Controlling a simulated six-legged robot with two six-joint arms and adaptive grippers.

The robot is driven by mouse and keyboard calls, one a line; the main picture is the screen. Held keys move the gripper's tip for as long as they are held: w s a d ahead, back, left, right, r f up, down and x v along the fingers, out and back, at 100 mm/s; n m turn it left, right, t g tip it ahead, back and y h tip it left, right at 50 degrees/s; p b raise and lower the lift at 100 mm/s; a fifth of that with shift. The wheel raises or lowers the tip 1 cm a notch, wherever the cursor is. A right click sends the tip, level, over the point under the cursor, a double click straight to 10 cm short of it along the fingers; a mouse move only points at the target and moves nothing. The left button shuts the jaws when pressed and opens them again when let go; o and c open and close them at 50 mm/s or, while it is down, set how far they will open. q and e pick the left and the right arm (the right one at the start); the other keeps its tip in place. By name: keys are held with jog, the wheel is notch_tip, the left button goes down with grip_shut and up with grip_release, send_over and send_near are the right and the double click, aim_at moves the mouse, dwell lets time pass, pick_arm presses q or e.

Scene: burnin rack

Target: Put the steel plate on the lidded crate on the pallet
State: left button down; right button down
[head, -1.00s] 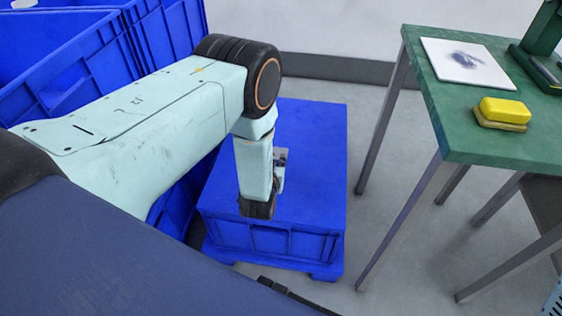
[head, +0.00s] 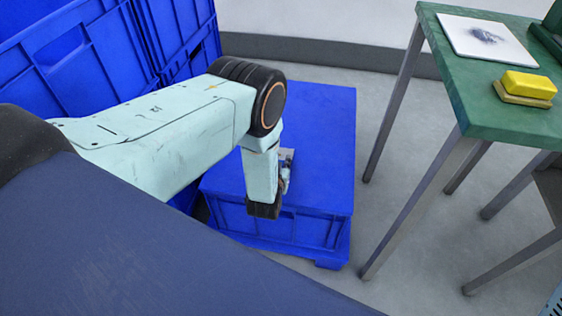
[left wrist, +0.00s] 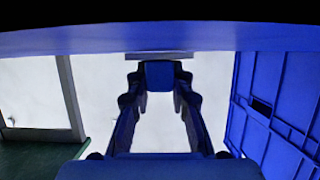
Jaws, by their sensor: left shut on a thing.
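The lidded blue crate (head: 325,130) stands on a blue pallet (head: 332,263). My left gripper (head: 285,178) is low over the crate's lid, mostly hidden behind my wrist. It is shut on the steel plate (head: 287,154), of which only a small grey part shows beyond the wrist. In the left wrist view, my left gripper's fingers (left wrist: 160,75) close together, with the plate as a thin strip (left wrist: 160,56) at their tips. The strip lies close along the blue lid (left wrist: 60,38); I cannot tell whether they touch. My right gripper is not in view.
Tall blue crates (head: 80,60) stand at the left, close to my arm. A green table (head: 480,90) at the right holds a white sheet (head: 487,38) and a yellow block (head: 530,84). Grey floor lies between crate and table.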

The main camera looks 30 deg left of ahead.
pick_arm(q)
jog(key=shift+f, duration=0.15)
jog(key=c, duration=1.2)
grip_release()
